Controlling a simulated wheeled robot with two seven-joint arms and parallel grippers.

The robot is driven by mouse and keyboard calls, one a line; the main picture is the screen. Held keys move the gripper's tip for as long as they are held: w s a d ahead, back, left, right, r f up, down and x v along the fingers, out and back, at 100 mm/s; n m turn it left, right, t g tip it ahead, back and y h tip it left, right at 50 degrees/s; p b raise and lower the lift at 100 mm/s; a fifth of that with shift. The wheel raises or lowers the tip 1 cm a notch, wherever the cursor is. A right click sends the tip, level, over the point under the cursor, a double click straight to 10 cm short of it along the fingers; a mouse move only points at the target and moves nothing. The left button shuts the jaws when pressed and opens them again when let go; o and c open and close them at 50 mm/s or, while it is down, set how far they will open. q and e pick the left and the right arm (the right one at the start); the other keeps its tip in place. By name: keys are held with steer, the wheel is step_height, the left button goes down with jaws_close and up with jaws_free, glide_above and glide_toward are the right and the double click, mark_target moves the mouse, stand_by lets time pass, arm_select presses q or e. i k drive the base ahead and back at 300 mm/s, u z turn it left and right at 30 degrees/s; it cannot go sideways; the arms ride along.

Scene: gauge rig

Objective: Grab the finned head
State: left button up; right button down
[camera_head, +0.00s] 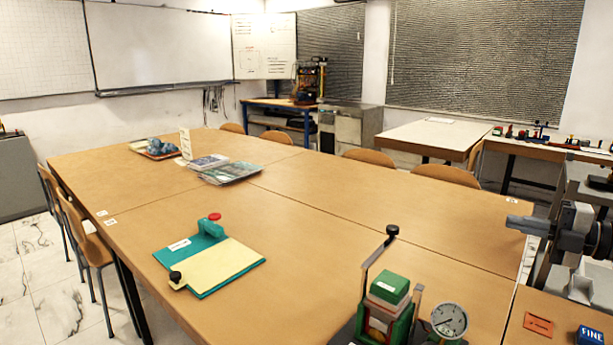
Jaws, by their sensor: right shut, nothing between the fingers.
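I cannot clearly make out a finned head in this view. The gauge rig (372,328) stands at the front edge of the table, partly cut off by the bottom of the view. It has an upright lever with a black knob (392,230), a green block (390,285) on top of a stack in a green holder, and a round dial gauge (449,320). My right gripper (520,225) is at the right edge of the table, to the right of and beyond the rig. It is shut, empty and apart from the rig. My left gripper is out of view.
A teal clamp board (207,282) with a yellow sheet lies left of the rig. A tray (136,146) with blue-grey lumps and some packets (232,172) lie farther back. An orange card (538,325) and a blue "FINE" block (590,335) are at front right. The table's middle is clear.

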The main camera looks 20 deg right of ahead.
mark_target(388, 285)
steer(key=k, duration=1.2)
